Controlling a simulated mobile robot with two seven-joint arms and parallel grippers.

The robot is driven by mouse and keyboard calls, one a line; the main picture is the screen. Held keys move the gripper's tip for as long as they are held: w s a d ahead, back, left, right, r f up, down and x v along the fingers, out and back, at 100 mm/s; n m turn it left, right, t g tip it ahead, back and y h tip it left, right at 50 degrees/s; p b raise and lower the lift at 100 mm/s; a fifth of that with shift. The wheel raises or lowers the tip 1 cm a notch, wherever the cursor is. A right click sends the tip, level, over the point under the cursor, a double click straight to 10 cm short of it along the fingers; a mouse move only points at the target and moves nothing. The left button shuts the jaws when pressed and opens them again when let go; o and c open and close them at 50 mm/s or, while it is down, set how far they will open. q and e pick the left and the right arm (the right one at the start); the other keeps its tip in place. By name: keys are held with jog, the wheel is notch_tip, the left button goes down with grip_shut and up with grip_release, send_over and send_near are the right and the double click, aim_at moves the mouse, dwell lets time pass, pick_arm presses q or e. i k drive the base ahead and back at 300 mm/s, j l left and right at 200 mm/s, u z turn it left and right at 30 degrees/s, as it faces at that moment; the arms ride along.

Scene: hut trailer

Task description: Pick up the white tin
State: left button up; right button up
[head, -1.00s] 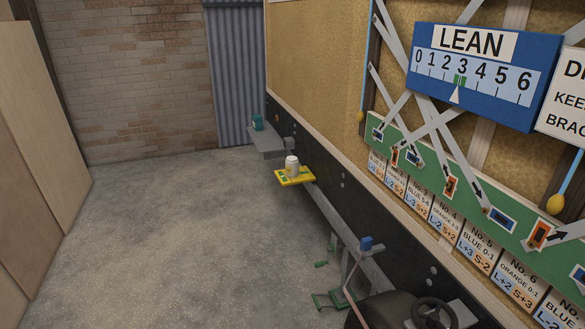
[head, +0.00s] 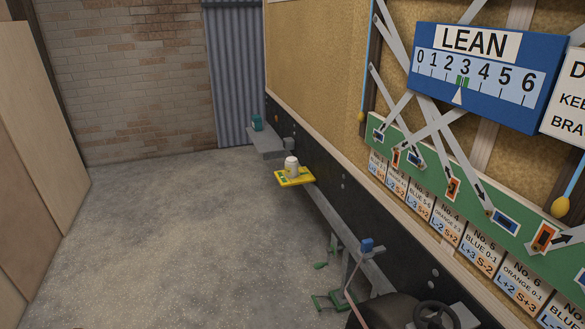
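The white tin (head: 292,167) stands upright on a small yellow tray (head: 303,180) that juts out from the dark lower side of the trailer, near the middle of the head view. Nothing hides the tin from this side. Neither of my grippers shows in the head view, and nothing is touching the tin.
A teal container (head: 257,123) stands on a grey ledge (head: 266,146) farther back. A grey rail (head: 338,228), a blue block (head: 366,244), green parts (head: 328,301) and a dark wheel (head: 385,310) lie nearer along the trailer. The concrete floor (head: 170,240) at left is clear.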

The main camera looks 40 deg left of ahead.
aim_at(291, 163)
jog(key=i+j+z, duration=0.1)
jog(key=j, duration=0.45)
jog(key=i+j+z, duration=0.15)
jog(key=i+j, duration=0.2)
jog(key=j, duration=0.2)
jog(key=i+j+z, duration=0.1)
jog(key=j, duration=0.45)
jog(key=i+j+z, duration=0.1)
jog(key=j, duration=0.5)
jog(key=i+j+z, duration=0.15)
jog(key=j, duration=0.45)
jog(key=i+j+z, duration=0.1)
jog(key=j, duration=0.5)
jog(key=i+j+z, duration=0.1)
jog(key=j, duration=0.5)
jog(key=i, duration=0.1)
